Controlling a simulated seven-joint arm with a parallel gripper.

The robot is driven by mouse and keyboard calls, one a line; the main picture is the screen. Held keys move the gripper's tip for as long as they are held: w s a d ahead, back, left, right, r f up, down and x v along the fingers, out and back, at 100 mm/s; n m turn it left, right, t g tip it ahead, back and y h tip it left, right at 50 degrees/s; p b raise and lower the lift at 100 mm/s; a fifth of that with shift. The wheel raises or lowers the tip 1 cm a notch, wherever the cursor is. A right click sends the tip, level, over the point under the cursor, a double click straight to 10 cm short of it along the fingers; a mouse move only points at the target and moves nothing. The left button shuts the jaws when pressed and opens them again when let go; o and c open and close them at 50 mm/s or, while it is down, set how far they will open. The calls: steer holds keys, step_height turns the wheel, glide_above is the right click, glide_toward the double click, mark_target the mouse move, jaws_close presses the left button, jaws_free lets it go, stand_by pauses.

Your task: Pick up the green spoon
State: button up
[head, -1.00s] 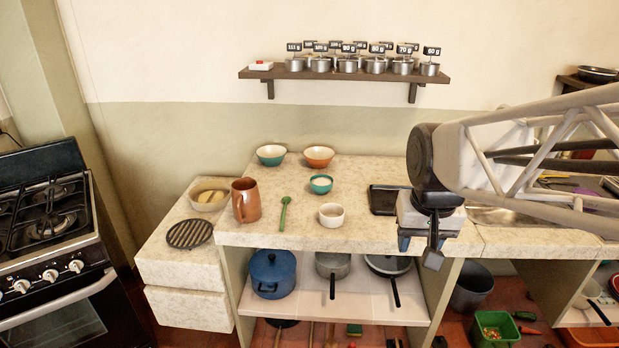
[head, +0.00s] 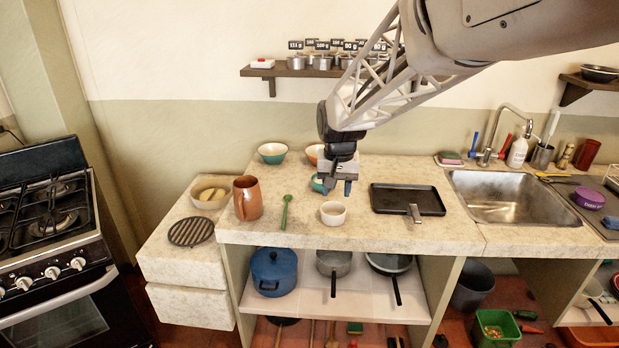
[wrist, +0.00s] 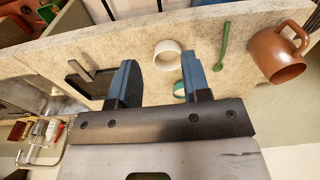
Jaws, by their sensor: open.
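The green spoon (head: 286,211) lies flat on the stone counter, between the brown jug and the small white bowl, its handle toward the front edge. In the wrist view the spoon (wrist: 223,46) lies beyond the right finger, beside the jug. My gripper (head: 337,188) is open and empty above the counter, to the right of the spoon and apart from it. In the wrist view its two blue fingers (wrist: 160,82) stand wide apart, with the white bowl and part of a teal bowl showing between or near them.
The brown jug (head: 247,198) stands left of the spoon, the white bowl (head: 333,213) right of it. A teal bowl (head: 318,185) is partly hidden by my gripper. A black tray (head: 385,199) lies farther right. A wall shelf (head: 283,71) hangs above. Counter around the spoon is clear.

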steer(key=w+a+f, duration=0.7)
steer(key=w+a, duration=0.1)
steer(key=a, duration=0.1)
steer(key=g, duration=0.1)
glide_above(284, 220)
step_height(284, 220, down, 6)
steer(key=shift+a+r, duration=0.1)
steer(key=shift+a, duration=0.05)
steer(key=shift+f, duration=1.35)
steer(key=shift+s+f, duration=0.1)
steer(key=shift+f, duration=2.5)
jaws_close()
